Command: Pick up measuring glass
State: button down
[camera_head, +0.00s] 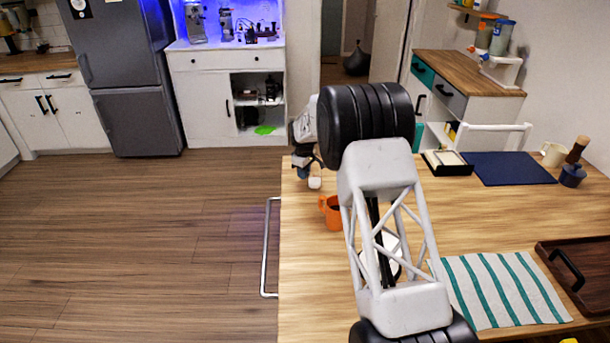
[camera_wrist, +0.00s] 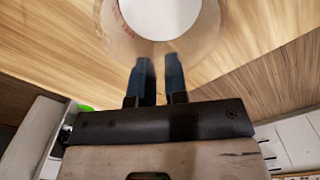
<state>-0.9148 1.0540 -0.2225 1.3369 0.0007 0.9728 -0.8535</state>
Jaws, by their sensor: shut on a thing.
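The measuring glass (camera_wrist: 112,28) fills the top of the wrist view as a clear round shape with a white disc inside. My gripper (camera_wrist: 158,62) has two blue fingers close together, shut on the near edge of the glass. In the head view my gripper (camera_head: 303,172) is at the far left edge of the wooden table, partly hidden by my arm. A small white shape (camera_head: 315,183) shows just beside the fingers; I cannot tell whether it belongs to the glass. The clear wall of the glass is too small to make out there.
An orange mug (camera_head: 331,211) stands close by on the table (camera_head: 470,220). A white object is partly hidden behind my arm. A striped cloth (camera_head: 500,290), a dark tray (camera_head: 590,262), a blue mat (camera_head: 508,168) and a black box (camera_head: 446,163) lie to the right.

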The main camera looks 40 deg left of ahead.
jog(key=shift+r, duration=0.25)
jog(key=shift+r, duration=4.55)
jog(key=shift+r, duration=0.15)
jog(key=shift+d, duration=0.1)
jog(key=w+d, duration=0.2)
jog(key=d, duration=1.6)
jog(key=shift+f, duration=0.35)
jog(key=shift+s+f, duration=0.1)
